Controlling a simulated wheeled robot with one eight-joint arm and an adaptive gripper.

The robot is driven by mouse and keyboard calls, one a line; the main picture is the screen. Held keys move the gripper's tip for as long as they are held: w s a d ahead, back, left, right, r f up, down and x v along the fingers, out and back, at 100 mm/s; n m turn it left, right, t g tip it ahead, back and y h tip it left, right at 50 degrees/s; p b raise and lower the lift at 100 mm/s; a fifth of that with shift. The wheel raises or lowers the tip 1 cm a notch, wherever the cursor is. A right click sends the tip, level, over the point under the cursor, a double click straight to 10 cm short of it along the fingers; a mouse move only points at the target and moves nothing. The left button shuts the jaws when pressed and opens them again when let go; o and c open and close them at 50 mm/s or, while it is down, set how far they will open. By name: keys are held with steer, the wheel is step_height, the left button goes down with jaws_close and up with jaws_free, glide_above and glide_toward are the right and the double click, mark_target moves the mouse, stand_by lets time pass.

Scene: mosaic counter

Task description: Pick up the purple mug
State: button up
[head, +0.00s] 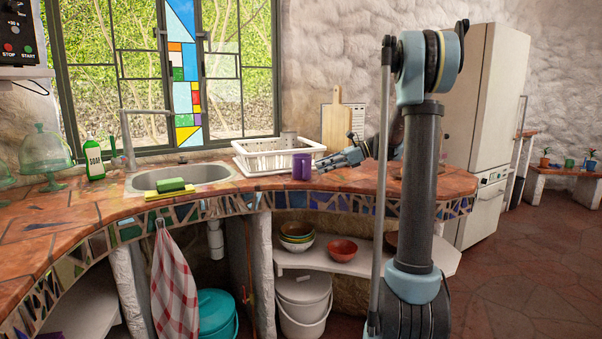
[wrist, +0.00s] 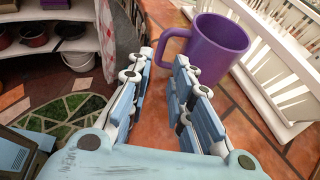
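The purple mug (head: 302,167) stands upright on the tiled counter, in front of the white dish rack. In the wrist view the purple mug (wrist: 215,50) is just beyond the fingertips, ahead and to the right, with its handle (wrist: 172,46) turned to the left. My gripper (head: 322,165) reaches in from the right at counter height, close to the mug. In the wrist view my gripper (wrist: 162,65) has its two fingers apart with only counter between them. I see no contact with the mug.
The white dish rack (head: 275,156) is right behind the mug. The sink (head: 180,177), a green soap bottle (head: 93,160) and sponges (head: 170,187) are to the left. A cutting board (head: 335,125) leans at the back. The counter's front edge is close to the mug.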

steer(key=shift+x, duration=2.9)
steer(key=shift+s+r, duration=0.1)
jaws_close()
